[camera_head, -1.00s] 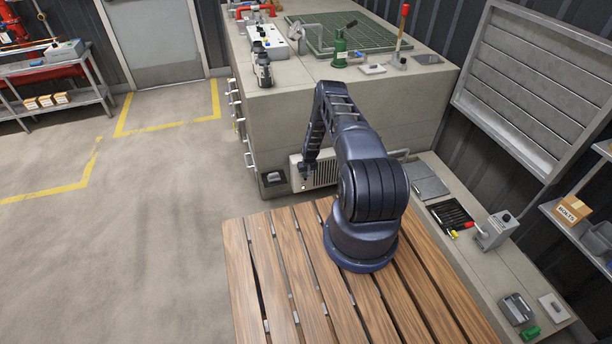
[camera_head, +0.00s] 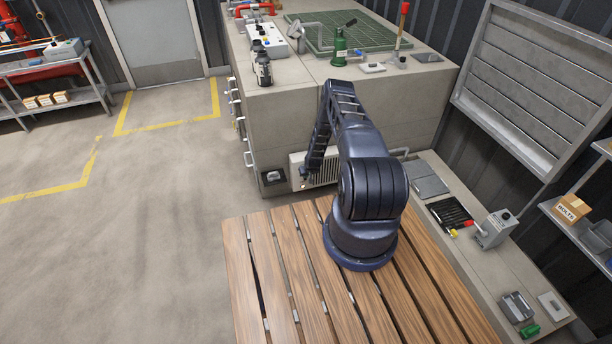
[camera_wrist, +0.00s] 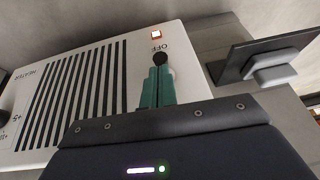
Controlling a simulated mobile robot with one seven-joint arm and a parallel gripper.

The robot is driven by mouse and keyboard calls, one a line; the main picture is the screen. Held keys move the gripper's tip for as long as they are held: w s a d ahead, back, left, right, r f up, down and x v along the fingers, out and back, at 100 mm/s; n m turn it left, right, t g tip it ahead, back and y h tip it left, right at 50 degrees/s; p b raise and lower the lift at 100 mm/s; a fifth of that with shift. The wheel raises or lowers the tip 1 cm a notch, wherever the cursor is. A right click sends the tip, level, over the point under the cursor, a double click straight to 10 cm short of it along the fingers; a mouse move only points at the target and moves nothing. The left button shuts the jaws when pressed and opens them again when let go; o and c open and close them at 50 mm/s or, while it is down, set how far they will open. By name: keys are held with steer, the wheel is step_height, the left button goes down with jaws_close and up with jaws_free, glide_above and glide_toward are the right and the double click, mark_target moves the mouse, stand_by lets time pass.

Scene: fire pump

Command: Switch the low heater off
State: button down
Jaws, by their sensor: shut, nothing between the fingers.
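The low heater (camera_head: 327,174) is a pale box with a dark slatted grille at the foot of the concrete block, partly hidden by my arm. The wrist view shows its white front (camera_wrist: 112,90), the words HEATER and OFF, and a red indicator lamp (camera_wrist: 156,34) that looks lit. A dark round knob or switch tip (camera_wrist: 160,58) lies beside the OFF label. My gripper (camera_wrist: 158,72) has its green fingers shut together, with their tips right at this dark part. I cannot tell whether they touch it. In the head view my gripper (camera_head: 305,178) is small at the heater's left end.
A dark-framed grey fixture (camera_wrist: 268,66) sticks out right of the heater in the wrist view; a small grey box (camera_head: 272,177) stands left of it in the head view. The slatted wooden platform (camera_head: 262,250) is in front. Floor to the left is clear.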

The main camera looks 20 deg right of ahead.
steer(key=shift+s+f+t, duration=0.4)
steer(key=shift+f+t, duration=0.1)
steer(key=shift+f, duration=0.2)
steer(key=shift+r, duration=0.15)
steer(key=shift+r, duration=0.65)
steer(key=shift+r, duration=0.15)
steer(key=s+f+v, duration=0.1)
steer(key=s+v, duration=0.1)
steer(key=v, duration=1.1)
steer(key=shift+s+d, duration=0.15)
steer(key=shift+d, duration=0.1)
